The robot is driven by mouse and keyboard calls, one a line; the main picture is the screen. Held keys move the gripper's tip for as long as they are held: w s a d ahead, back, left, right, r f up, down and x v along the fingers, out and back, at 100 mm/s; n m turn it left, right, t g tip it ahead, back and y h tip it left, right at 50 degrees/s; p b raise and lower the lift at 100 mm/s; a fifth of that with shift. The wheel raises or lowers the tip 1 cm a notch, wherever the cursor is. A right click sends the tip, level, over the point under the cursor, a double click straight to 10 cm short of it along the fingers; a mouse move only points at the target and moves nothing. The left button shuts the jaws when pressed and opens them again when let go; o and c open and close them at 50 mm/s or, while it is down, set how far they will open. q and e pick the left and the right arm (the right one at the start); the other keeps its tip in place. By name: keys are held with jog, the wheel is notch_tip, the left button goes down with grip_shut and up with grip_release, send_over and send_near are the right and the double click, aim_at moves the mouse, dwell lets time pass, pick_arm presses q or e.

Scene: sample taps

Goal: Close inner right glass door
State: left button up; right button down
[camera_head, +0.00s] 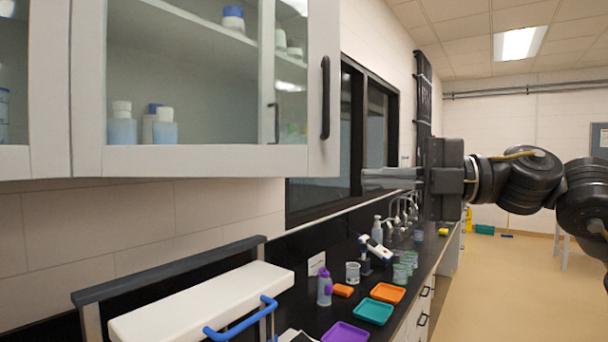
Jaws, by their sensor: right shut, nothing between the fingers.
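A white wall cabinet with glass doors fills the upper left. The large glass door (200,159) has a white frame and a black vertical handle (325,97) on its right stile. Through its glass a pale vertical edge (266,70) and a second dark handle (273,122) show; I cannot tell how far either door stands open. My right gripper (366,179) is shut and empty, with its fingers pointing left. In the picture it is right of and below the black handle, apart from it. My left gripper is out of view.
Bottles (122,126) stand inside the cabinet. Below are a white top (205,303) with a blue bar (240,320), and a black counter with taps (405,207), a purple-capped bottle (324,288), beakers and coloured trays (373,312).

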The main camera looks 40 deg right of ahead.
aim_at(314, 174)
jog(key=p+x, duration=0.3)
jog(key=w+d+p+x, duration=0.1)
jog(key=p+x, duration=0.2)
jog(key=x, duration=0.1)
jog(key=d+p+x, duration=0.1)
jog(key=p+x, duration=0.2)
jog(key=shift+w+a+r, duration=0.1)
jog(key=shift+w+a, duration=0.05)
jog(key=shift+w, duration=0.25)
jog(key=shift+w+d, duration=0.25)
jog(key=shift+d, duration=0.1)
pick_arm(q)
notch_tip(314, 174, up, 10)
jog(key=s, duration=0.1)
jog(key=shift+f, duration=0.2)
pick_arm(e)
jog(key=shift+w, duration=0.1)
